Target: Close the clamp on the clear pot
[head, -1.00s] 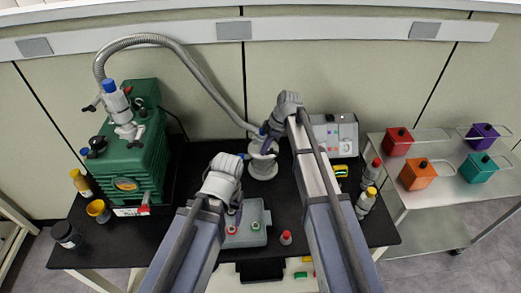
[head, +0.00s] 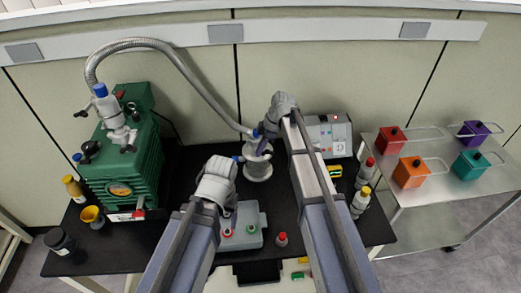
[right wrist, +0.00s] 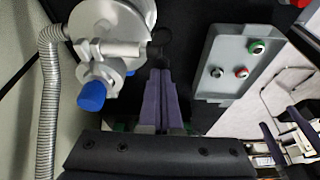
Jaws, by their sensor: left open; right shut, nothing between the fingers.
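The clear pot (head: 258,172) stands at the back middle of the black bench, under the end of the ribbed hose. In the right wrist view, its round top (right wrist: 112,18) carries metal fittings (right wrist: 112,48) and a blue cap (right wrist: 92,95). I cannot single out the clamp or tell its state. My right gripper (right wrist: 160,74) is shut and empty, its tips just beside the pot's fittings; in the head view its arm hides part of the pot's right side. My left gripper (head: 231,209) is open, in front of the pot near the grey tray, its fingers mostly hidden.
The grey tray (head: 254,218) holds small red and green items. A green pump (head: 125,172) stands left, joined by the hose (head: 196,78). A grey control box (head: 328,133) and bottles (head: 360,200) stand right. A metal cart (head: 440,190) holds coloured containers.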

